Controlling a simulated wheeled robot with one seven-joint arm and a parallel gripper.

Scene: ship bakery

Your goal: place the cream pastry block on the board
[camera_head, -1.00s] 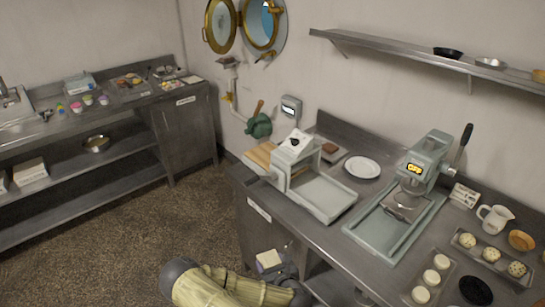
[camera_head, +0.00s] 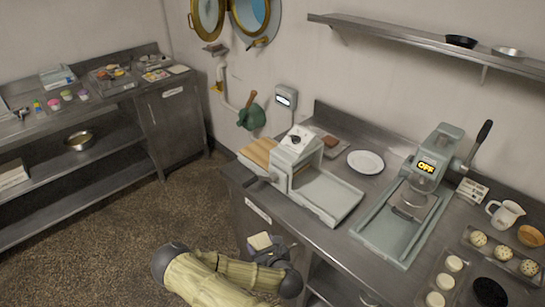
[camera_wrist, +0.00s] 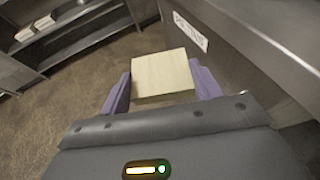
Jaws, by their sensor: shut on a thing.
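The cream pastry block (camera_wrist: 162,76) is held between the two purple fingers of my gripper (camera_wrist: 163,92) in the wrist view. In the head view the block (camera_head: 260,241) shows as a pale square at the end of my arm, with my gripper (camera_head: 268,250) shut on it. It is in front of the counter's front face, below the countertop. A wooden board (camera_head: 258,152) lies on the counter's left end, partly hidden behind the grey slicer-like machine. My gripper is below and apart from this board.
The grey machine (camera_head: 325,195) with a tray stands just right of the board. A white plate (camera_head: 366,162), a press marked OFF (camera_head: 420,185) and a pastry tray (camera_head: 500,252) stand farther right. A second counter (camera_head: 185,115) is at the left; open floor lies between.

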